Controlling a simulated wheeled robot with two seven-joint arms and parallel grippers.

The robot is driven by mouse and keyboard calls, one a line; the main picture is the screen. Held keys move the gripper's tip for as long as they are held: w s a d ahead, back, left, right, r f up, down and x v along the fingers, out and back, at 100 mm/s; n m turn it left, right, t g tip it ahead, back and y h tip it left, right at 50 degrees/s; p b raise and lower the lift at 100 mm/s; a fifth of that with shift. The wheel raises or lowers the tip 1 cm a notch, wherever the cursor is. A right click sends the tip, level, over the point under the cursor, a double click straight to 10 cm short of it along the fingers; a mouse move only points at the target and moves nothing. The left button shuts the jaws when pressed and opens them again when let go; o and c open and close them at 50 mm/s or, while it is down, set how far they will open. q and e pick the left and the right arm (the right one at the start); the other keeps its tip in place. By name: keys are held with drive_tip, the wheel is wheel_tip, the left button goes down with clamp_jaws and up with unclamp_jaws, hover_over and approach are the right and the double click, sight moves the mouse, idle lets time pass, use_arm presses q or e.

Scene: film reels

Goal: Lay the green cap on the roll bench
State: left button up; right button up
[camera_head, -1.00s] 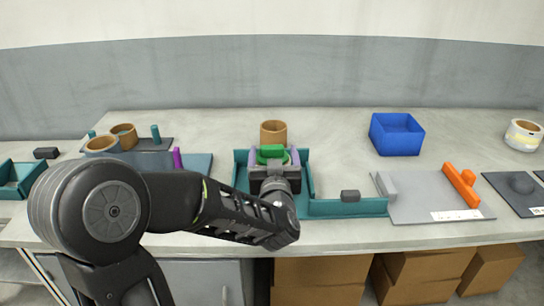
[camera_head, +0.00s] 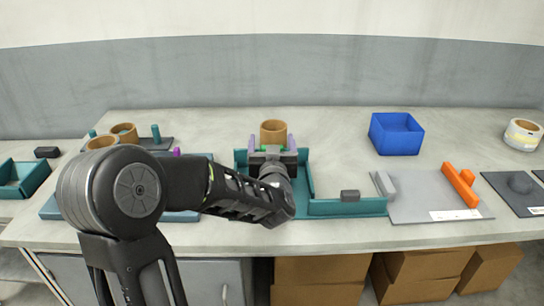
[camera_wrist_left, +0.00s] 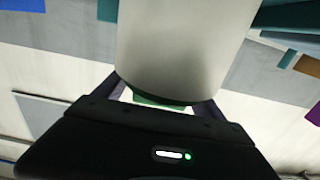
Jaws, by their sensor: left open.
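My left gripper (camera_head: 272,145) is open above the teal tray (camera_head: 307,185) in the middle of the table, its fingers spread left and right. A sliver of the green cap (camera_head: 272,149) shows between the fingers; the gripper body hides the rest. In the left wrist view, a green edge of the cap (camera_wrist_left: 155,100) shows between the open fingers (camera_wrist_left: 165,95), below a large pale cylinder (camera_wrist_left: 175,50). I cannot tell whether the fingers touch the cap. A tan roll (camera_head: 273,133) stands just behind the gripper. Which fixture is the roll bench is unclear. My right gripper is not in view.
A blue bin (camera_head: 396,134) stands at the back right. A grey board (camera_head: 430,207) with an orange bar (camera_head: 460,185) lies right of the teal tray. Tan rolls (camera_head: 124,132) stand at the left, partly behind my left arm. The table between tray and bin is clear.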

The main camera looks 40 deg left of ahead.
use_arm(q)
drive_tip(key=shift+c, duration=0.6)
drive_tip(key=c, duration=1.5)
wheel_tip(320, 180, up, 10)
drive_tip(key=shift+p, duration=0.7)
